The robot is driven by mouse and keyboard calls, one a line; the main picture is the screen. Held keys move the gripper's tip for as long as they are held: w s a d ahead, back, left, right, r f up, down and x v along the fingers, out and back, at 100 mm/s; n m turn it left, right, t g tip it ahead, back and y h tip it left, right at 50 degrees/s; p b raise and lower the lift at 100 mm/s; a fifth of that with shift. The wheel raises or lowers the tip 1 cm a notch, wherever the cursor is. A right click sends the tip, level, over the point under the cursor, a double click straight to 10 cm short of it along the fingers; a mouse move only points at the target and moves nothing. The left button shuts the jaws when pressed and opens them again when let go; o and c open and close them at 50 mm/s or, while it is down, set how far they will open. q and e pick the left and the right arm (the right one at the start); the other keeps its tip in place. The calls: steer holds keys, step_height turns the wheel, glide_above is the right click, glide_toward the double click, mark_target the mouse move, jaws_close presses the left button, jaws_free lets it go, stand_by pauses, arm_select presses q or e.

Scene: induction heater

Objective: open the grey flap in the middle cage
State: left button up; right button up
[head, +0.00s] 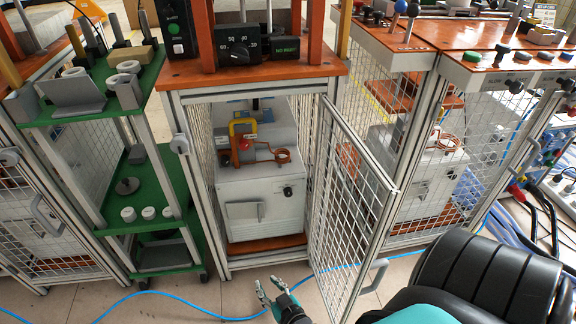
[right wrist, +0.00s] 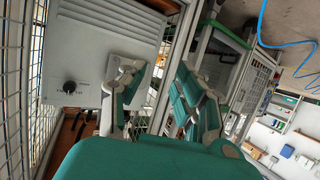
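The middle cage (head: 171,120) stands with its mesh door (head: 350,205) swung open to the right. Inside is a light grey heater cabinet (head: 275,215). The small grey flap (head: 243,211) is on the lower left of its front face, left of a black knob (head: 287,191); it looks closed. My right gripper (head: 268,287) is low in front of the cage opening, apart from the cabinet, with its fingers spread and nothing between them. In the right wrist view, the open fingers (right wrist: 160,90) partly cover the cabinet front (right wrist: 90,55); I cannot make out the flap there. My left gripper is out of view.
The open door with its handle (head: 373,276) stands close on the right of my right gripper. A green shelf cart (head: 150,190) is on the left. A blue cable (head: 235,318) lies across the floor. A black rounded seat-like shape (head: 480,270) fills the lower right.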

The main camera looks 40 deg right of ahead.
steer(key=s+a+f+n+g+y+p, duration=0.1)
steer(key=s+a+g+p, duration=0.1)
steer(key=s+p, duration=0.5)
steer(key=s+a+f+n+g+y+p, duration=0.1)
steer(key=s+a+g+p, duration=0.2)
steer(key=s+p, duration=0.4)
steer(key=shift+a+n+g+y+p, duration=0.2)
steer(key=shift+n+g+y+p, duration=0.15)
steer(key=shift+g, duration=0.45)
steer(key=shift+s, duration=0.1)
steer(key=shift+c, duration=0.4)
